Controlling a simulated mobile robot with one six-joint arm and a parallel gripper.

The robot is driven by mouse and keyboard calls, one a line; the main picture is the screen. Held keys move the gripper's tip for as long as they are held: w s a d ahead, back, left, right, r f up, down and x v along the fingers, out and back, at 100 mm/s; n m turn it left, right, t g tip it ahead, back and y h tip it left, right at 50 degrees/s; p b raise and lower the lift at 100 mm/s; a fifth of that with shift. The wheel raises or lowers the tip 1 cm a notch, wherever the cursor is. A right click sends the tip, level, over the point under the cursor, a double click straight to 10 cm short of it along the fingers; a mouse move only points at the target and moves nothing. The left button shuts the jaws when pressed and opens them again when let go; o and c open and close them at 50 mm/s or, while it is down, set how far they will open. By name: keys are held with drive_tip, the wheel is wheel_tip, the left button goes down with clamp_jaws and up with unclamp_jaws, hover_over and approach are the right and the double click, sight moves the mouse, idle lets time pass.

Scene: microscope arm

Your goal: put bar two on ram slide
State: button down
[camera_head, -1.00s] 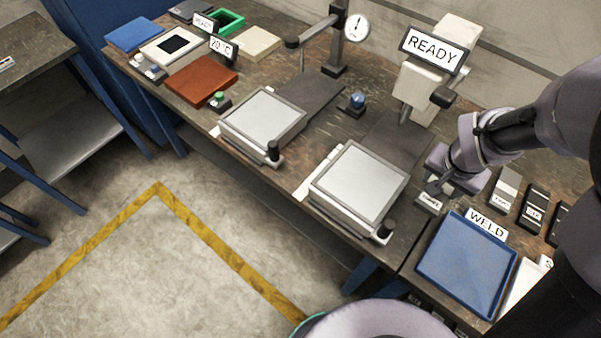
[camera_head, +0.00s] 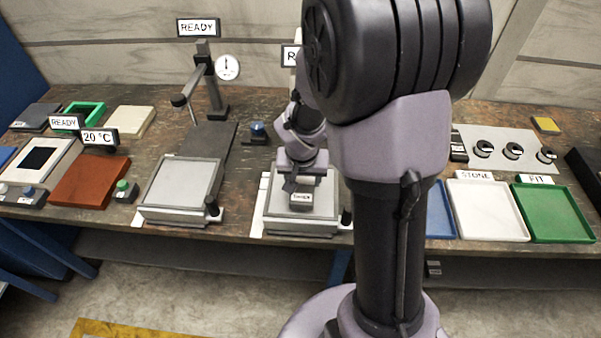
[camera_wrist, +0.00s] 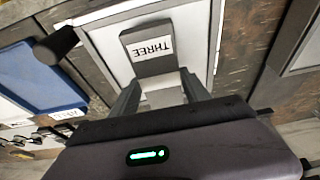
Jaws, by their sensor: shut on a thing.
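My gripper (camera_head: 300,180) is shut on a grey bar with a white label reading THREE (camera_wrist: 148,47). The bar also shows in the head view (camera_head: 302,200). It is over the pale plate of the right-hand slide (camera_head: 328,206), which fills the middle of the wrist view (camera_wrist: 203,30). I cannot tell whether the bar touches the plate. The machine behind this slide is mostly hidden by my arm. I see no bar labelled two now; my arm covers that part of the bench.
A black knob (camera_head: 346,215) stands at the slide's right front corner. A second slide (camera_head: 180,187) lies to the left, with a blue button (camera_head: 257,131) between and behind. Blue (camera_head: 438,222), white (camera_head: 488,212) and green (camera_head: 553,213) trays lie right of my arm.

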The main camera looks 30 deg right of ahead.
drive_tip(key=shift+f, duration=0.9)
drive_tip(key=shift+f+b, duration=0.15)
drive_tip(key=shift+b, duration=0.2)
drive_tip(key=c, duration=0.5)
unclamp_jaws()
drive_tip(key=a+p+v, duration=0.1)
drive_tip(key=p+v, duration=0.4)
drive_tip(key=v, duration=1.1)
drive_tip(key=s+a+r+t+y, duration=0.1)
drive_tip(key=s+a+r, duration=0.2)
drive_tip(key=s+a, duration=0.1)
drive_tip(key=s+a+r+n+t+y, duration=0.1)
drive_tip(key=s+a+r, duration=0.3)
drive_tip(key=s, duration=0.1)
drive_tip(key=s+a+r+n+t+y, duration=0.1)
drive_tip(key=s+a+r+y, duration=0.1)
drive_tip(key=s+a+r, duration=0.1)
drive_tip(key=shift+s+a+r, duration=0.35)
drive_tip(key=shift+s+a, duration=0.35)
drive_tip(key=shift+a, duration=0.1)
